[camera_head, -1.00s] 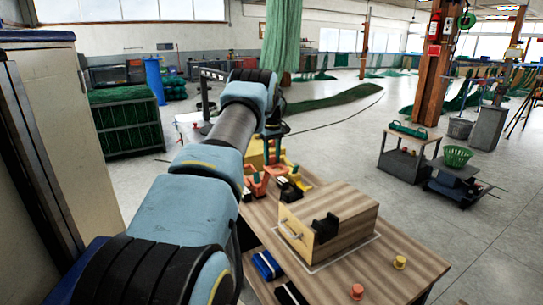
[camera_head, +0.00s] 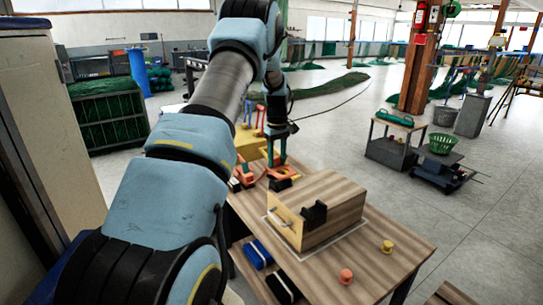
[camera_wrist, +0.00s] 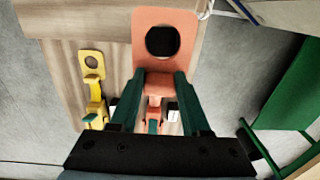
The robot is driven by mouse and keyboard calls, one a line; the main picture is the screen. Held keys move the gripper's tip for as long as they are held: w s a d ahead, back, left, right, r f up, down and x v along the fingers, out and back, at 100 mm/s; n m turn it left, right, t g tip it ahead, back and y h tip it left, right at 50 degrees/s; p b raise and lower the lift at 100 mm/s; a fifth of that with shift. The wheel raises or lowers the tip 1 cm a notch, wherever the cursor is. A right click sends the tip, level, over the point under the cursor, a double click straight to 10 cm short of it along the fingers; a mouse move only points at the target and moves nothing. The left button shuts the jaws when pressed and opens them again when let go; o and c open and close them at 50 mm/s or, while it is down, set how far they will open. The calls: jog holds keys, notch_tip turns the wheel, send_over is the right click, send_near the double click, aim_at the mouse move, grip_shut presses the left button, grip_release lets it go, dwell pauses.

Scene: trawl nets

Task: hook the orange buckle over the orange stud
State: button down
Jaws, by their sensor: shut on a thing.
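The orange buckle (camera_wrist: 160,25), a flat salmon-orange plate with a round hole, is between the green fingers of my gripper (camera_wrist: 159,76) in the wrist view. The fingers are shut on its narrower stem. In the head view my gripper (camera_head: 276,162) is over the far left end of the wooden table, and the buckle is hard to make out. The orange stud (camera_head: 345,276) stands upright near the table's front edge, well apart from the gripper. A yellow buckle (camera_wrist: 92,65) lies left of the gripper in the wrist view.
A yellow stud (camera_head: 387,246) stands behind and right of the orange one. Blue and black packs lie at the front left.

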jog(key=s+d, duration=0.5)
jog(key=s, duration=0.4)
jog(key=s+d+b, duration=0.1)
jog(key=s+d, duration=0.4)
jog(key=s, duration=0.5)
jog(key=s+d, duration=0.6)
jog(key=s, duration=0.3)
jog(key=f+b, duration=0.4)
jog(key=f, duration=0.2)
jog(key=f+b, duration=0.5)
jog(key=f, duration=0.1)
jog(key=f+b, duration=0.4)
jog(key=f, duration=0.2)
jog(key=shift+s+a+f, duration=0.1)
jog(key=shift+s+f, duration=0.1)
jog(key=shift+s, duration=0.05)
jog(key=shift+f+b, duration=0.75)
jog(key=shift+f, duration=0.1)
jog(key=shift+c, duration=1.4)
grip_release()
jog(key=shift+r, duration=0.1)
